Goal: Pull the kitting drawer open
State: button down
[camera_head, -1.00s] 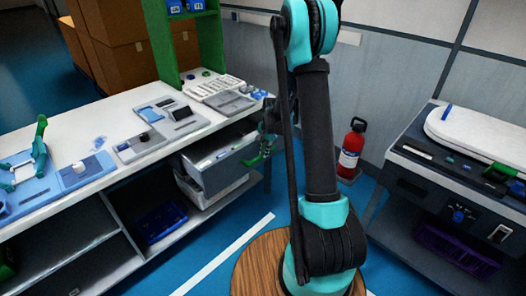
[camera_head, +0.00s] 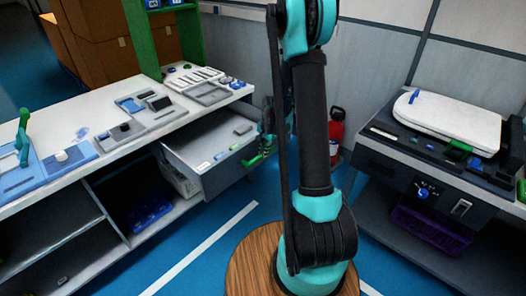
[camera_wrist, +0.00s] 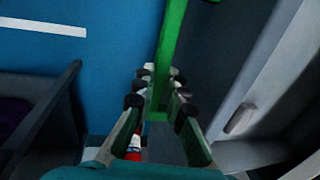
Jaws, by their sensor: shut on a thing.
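The kitting drawer (camera_head: 222,140) is out from under the white bench in the head view. Its light tray shows, with a small grey item (camera_head: 243,129) and some small labels or parts inside. A green handle (camera_head: 256,160) is on its grey front panel (camera_head: 232,168). My gripper (camera_head: 268,142) is at this handle, partly hidden by my arm. In the wrist view my gripper (camera_wrist: 160,88) has its fingers on both sides of the green handle (camera_wrist: 171,40), shut on it. The drawer's front and side show at the right there.
The white bench (camera_head: 60,200) with fixtures runs along the left. A white bin (camera_head: 180,180) sits under the drawer. A dark cart (camera_head: 400,168) stands at right. A red extinguisher (camera_head: 335,130) stands by the wall. Blue floor is free before the drawer.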

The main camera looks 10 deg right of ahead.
jog(key=c, duration=1.6)
grip_release()
jog(key=shift+o, duration=0.2)
jog(key=shift+r, duration=0.15)
notch_tip(320, 180, up, 12)
jog(key=s+d, duration=0.1)
jog(key=shift+s+d+f, duration=0.15)
jog(key=shift+s+f, duration=0.1)
jog(key=shift+s, duration=0.15)
jog(key=s+a+n+t+h, duration=0.1)
jog(key=s+n, duration=0.9)
jog(key=s, duration=1.5)
jog(key=shift+s+f+n+t, duration=0.25)
jog(key=shift+s+n+t, duration=0.15)
jog(key=shift+t, duration=0.3)
